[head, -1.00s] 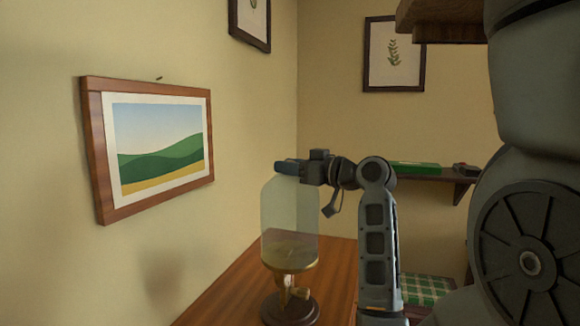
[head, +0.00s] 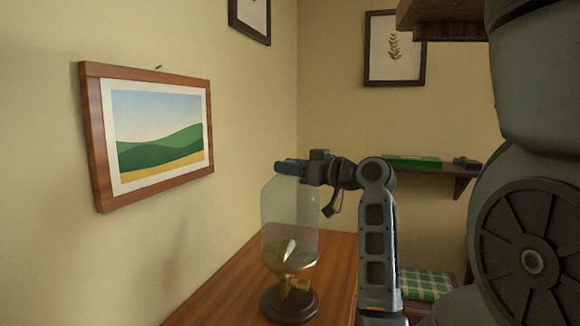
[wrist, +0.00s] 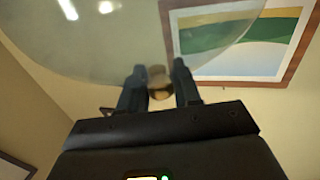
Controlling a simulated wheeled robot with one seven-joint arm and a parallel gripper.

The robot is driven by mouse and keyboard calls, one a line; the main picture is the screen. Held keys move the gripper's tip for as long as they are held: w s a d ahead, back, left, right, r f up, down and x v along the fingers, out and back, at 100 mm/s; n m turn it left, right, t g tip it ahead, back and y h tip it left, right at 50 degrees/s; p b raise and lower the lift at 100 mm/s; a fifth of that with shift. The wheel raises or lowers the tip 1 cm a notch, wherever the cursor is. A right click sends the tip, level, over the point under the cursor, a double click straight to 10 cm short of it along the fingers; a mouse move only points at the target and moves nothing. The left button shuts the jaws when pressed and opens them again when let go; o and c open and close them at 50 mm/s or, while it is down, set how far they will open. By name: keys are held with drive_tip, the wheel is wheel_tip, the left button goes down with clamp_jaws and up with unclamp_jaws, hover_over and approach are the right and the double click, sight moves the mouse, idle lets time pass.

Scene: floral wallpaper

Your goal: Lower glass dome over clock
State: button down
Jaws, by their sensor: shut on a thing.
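The clear glass dome (head: 290,210) hangs upright in the head view, held at its top. My gripper (head: 290,168) is shut on the knob at the dome's top, and the knob (wrist: 158,84) shows between the fingers (wrist: 158,92) in the wrist view. The brass clock (head: 290,256) stands on a dark round base (head: 290,304) on the wooden table. The clock's upper part shows through the lower part of the glass; its lower part and base are below the rim. The rim is apart from the base. The clock's face is hard to make out.
The wooden table top (head: 235,290) is clear to the left of the clock. A framed landscape (head: 160,130) hangs on the left wall. A shelf (head: 455,180) with a green box (head: 412,161) is behind on the right. A green checked cushion (head: 425,283) is lower right.

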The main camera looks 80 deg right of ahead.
drive_tip(key=shift+f+b, duration=0.8)
drive_tip(key=shift+f, duration=0.35)
drive_tip(key=shift+f+b, duration=1.2)
drive_tip(key=shift+f, duration=0.45)
drive_tip(key=shift+f+b, duration=1.25)
drive_tip(key=shift+f, duration=0.2)
drive_tip(key=shift+f+b, duration=0.75)
drive_tip(key=shift+f, duration=0.3)
